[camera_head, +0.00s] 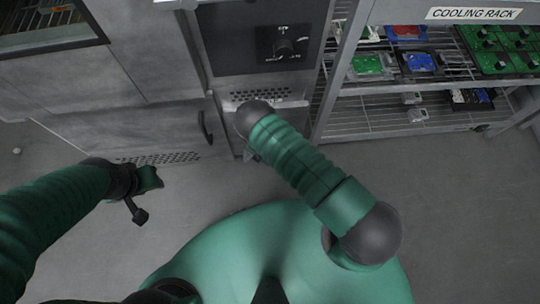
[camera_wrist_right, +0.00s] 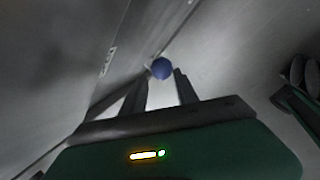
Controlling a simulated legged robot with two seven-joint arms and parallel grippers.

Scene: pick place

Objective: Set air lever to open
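A round blue knob (camera_wrist_right: 161,68), which may be the end of the air lever, shows in the right wrist view just beyond and between the fingertips of my right gripper (camera_wrist_right: 164,80). The two fingers are apart, with nothing clearly held between them. I cannot tell whether they touch the knob. In the head view my right forearm hides the knob and most of this gripper, low at the front of the grey oven (camera_head: 180,120). My left gripper (camera_head: 144,198) is open and empty above the floor, left of centre.
A dark panel with a black dial (camera_head: 284,47) is on the oven front, above a vent grille. A black handle (camera_head: 206,128) is on the lower cabinet. A wire cooling rack (camera_head: 370,103) with coloured items stands at the right. The floor between is clear.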

